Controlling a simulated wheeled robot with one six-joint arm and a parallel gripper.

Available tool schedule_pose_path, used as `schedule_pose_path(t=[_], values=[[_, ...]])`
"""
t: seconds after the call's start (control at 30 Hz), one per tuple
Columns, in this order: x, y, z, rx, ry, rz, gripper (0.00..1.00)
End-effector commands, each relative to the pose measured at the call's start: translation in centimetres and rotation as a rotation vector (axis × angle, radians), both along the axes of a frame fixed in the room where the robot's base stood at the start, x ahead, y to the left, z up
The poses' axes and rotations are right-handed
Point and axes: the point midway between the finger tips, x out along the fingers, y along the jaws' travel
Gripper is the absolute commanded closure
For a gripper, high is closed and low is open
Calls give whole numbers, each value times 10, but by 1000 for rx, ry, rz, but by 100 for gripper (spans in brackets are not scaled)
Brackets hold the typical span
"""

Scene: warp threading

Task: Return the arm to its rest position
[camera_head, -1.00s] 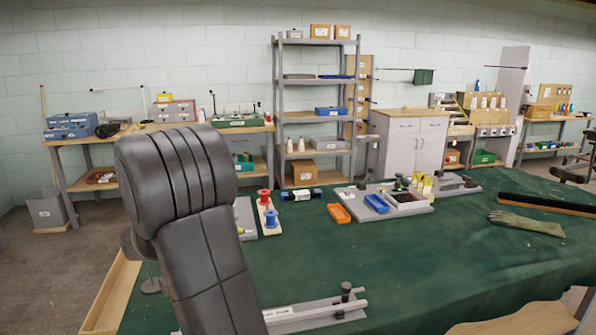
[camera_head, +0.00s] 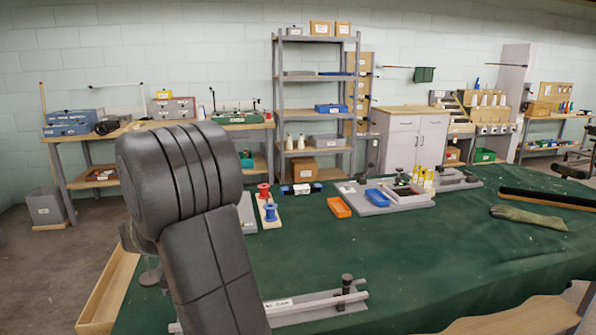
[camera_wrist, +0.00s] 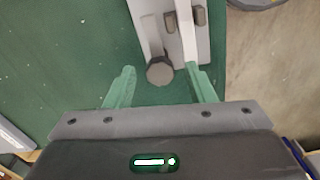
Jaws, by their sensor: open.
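My arm (camera_head: 205,240) stands tall at the left front of the head view, its large dark padded joint at the top and a link running down to the lower edge. My gripper is hidden in that view. In the wrist view my gripper (camera_wrist: 160,75) has its two green fingers spread apart, with nothing held between them. A grey plate with a rod and a dark knob (camera_wrist: 182,32) shows beyond and between the fingers; I cannot tell the gap.
The green-covered table (camera_head: 430,265) fills the front. A grey rod fixture (camera_head: 318,308) lies at its near edge, beside my arm. Red and blue spools (camera_head: 267,205), an orange tray (camera_head: 339,207), a blue tray (camera_head: 377,198) and a glove (camera_head: 528,217) lie farther back. The middle right is clear.

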Motion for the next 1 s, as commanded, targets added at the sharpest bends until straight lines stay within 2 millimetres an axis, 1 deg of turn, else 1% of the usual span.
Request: schedule_pose_path(t=[0.8,1.0], values=[[0,0,-3,0,0,-645,51],[0,0,-2,1,-1,-765,51]])
